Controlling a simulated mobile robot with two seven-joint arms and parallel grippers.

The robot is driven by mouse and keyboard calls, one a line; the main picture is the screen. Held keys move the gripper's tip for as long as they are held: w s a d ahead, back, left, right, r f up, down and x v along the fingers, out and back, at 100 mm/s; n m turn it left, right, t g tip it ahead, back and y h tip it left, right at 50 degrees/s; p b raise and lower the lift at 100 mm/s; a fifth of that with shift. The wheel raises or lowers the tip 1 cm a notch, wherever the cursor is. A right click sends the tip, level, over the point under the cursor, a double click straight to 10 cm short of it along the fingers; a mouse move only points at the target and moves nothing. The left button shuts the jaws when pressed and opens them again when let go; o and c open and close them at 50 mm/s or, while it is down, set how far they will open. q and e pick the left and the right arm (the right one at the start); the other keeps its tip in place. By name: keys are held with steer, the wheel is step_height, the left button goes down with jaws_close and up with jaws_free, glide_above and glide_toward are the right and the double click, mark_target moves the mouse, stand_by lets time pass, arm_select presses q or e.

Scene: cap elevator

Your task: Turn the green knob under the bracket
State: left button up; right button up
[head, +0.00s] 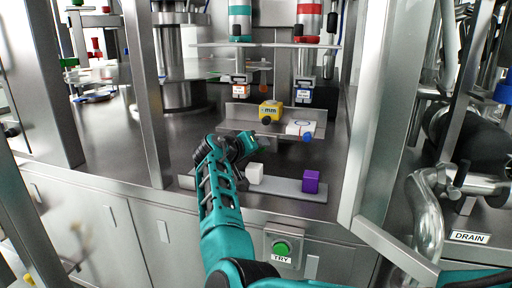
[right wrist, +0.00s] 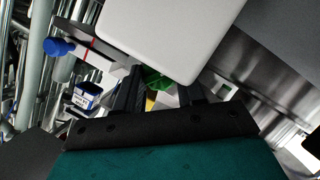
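My right gripper (head: 250,145) is just below the left end of the metal bracket (head: 240,117), above the counter. In the right wrist view its two dark fingers (right wrist: 158,95) stand apart with a green part (right wrist: 155,78) showing between them. This could be the green knob; much of it is hidden, and I cannot tell whether the fingers touch it. In the head view the gripper and bracket hide that spot. A yellow block (head: 270,111) and a white part with a blue knob (head: 308,137) sit on the bracket. My left gripper is not in view.
A low metal plate (head: 285,188) on the counter bears a white cube (head: 255,173) and a purple cube (head: 311,181). A green TRY button (head: 282,248) is on the front panel. A large pale surface (right wrist: 175,30) fills the top of the right wrist view. A metal post (head: 142,95) stands left.

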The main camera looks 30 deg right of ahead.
steer(key=c, duration=0.5)
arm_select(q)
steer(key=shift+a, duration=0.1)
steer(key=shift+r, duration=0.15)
arm_select(e)
steer(key=shift+m+y, duration=0.3)
steer(key=shift+m, duration=0.1)
steer(key=shift+s+d+r+m+t+y+p, duration=0.15)
steer(key=shift+m+t+y+p, duration=0.3)
steer(key=shift+m+p, duration=0.35)
steer(key=shift+m+t+y+p, duration=0.3)
steer(key=shift+m+t+y, duration=0.15)
steer(key=shift+m, duration=0.55)
steer(key=shift+s+m+t+y+p, duration=0.1)
steer(key=shift+m+t+y+p, duration=0.35)
steer(key=shift+m, duration=0.45)
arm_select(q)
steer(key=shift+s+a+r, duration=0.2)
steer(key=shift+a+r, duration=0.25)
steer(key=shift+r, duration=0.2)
arm_select(e)
steer(key=shift+d+m+t+y, duration=0.1)
steer(key=shift+m+t+y, duration=0.2)
steer(key=shift+m, duration=0.2)
